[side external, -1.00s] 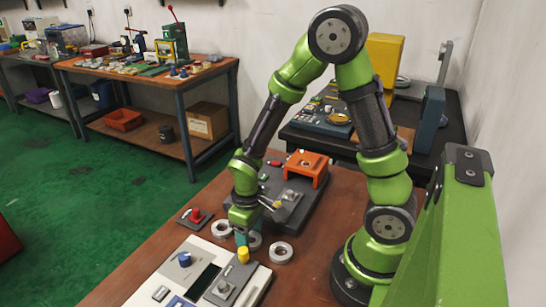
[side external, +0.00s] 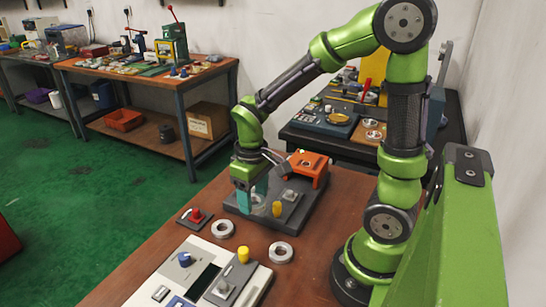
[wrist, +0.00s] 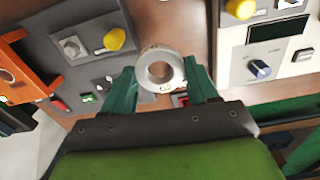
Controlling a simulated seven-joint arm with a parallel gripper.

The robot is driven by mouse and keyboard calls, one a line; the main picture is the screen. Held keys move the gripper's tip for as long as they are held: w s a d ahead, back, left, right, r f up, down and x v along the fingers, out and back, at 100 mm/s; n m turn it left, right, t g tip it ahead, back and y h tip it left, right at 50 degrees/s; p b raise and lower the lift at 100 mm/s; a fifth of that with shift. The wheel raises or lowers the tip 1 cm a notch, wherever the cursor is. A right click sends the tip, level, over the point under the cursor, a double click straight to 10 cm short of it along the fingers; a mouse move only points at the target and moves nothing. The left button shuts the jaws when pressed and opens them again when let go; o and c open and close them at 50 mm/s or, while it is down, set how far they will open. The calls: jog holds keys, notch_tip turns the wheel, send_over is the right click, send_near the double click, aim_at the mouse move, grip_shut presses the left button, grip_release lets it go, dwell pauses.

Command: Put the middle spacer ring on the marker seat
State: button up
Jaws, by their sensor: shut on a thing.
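A pale metal spacer ring (wrist: 147,54) is held between the two teal fingers of my gripper (wrist: 160,86) in the wrist view. The fingers press on its opposite sides, and brown tabletop shows through its hole. In the side view my gripper (side external: 253,202) holds the ring above the table, by the left end of the dark grey panel (side external: 290,222); the fingers partly hide the ring there. Two similar rings lie flat on the table, one to the left (side external: 223,221) and one to the right (side external: 281,244). I cannot tell for certain which spot is the marker seat.
The dark panel carries an orange bracket (side external: 309,162), a yellow knob (side external: 277,209) and a square grey block. A red knob on a small plate (side external: 195,214) stands left of it. A pale control box (side external: 205,275) is in front. Bare table lies right of the rings.

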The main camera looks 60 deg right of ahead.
aim_at(290, 192)
jog(key=s+d+m, duration=0.1)
jog(key=d, duration=0.3)
jog(key=s+d+r+m, duration=0.1)
jog(key=d+m, duration=0.1)
jog(key=d, duration=0.3)
jog(key=s+d+m, duration=0.1)
jog(key=d+m, duration=0.1)
jog(key=d, duration=0.2)
jog(key=shift+s+d+r, duration=0.15)
jog(key=shift+r, duration=0.25)
jog(key=shift+d+f, duration=0.1)
jog(key=shift+f, duration=1.85)
jog(key=shift+s+f, duration=0.1)
jog(key=shift+f, duration=0.35)
jog(key=shift+f, duration=0.55)
jog(key=shift+f, duration=0.7)
jog(key=o, duration=1.3)
